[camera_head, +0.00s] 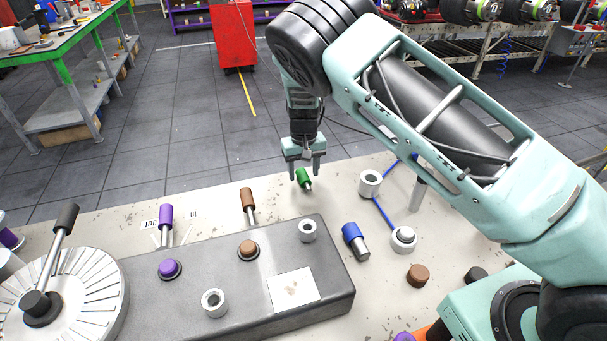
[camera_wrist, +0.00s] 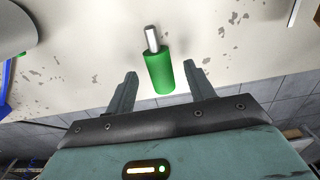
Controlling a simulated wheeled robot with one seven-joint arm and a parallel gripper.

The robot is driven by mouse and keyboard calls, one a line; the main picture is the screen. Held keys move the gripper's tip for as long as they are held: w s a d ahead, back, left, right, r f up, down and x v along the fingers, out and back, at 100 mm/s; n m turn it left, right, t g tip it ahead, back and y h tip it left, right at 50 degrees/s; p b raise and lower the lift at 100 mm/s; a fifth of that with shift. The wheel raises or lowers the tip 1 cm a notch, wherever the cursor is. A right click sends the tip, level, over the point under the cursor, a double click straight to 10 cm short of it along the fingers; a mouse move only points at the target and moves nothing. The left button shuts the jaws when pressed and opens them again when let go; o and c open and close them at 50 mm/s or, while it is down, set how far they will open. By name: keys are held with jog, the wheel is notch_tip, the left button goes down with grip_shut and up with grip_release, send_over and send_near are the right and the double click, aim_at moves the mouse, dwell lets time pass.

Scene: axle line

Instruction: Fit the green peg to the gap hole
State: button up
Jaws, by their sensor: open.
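The green peg (camera_head: 303,177) lies on the white table near its far edge, with a silver metal end. In the wrist view the green peg (camera_wrist: 160,72) lies between and just beyond my fingertips, its metal end pointing away. My gripper (camera_head: 306,174) is open above the peg, fingers apart on either side; it also shows in the wrist view (camera_wrist: 160,74). A grey block (camera_head: 180,305) holds several round sockets. One grey ring socket (camera_head: 308,229) is at its far right, another (camera_head: 214,302) near its front. I cannot tell which is the gap hole.
A blue peg (camera_head: 355,241) lies right of the block. White rings (camera_head: 370,183) and (camera_head: 403,239) and a brown cap (camera_head: 418,275) stand on the table. A round dial (camera_head: 85,300) is at left.

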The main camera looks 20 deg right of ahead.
jog(key=shift+f, duration=0.9)
jog(key=c, duration=1.1)
jog(key=shift+r, duration=0.15)
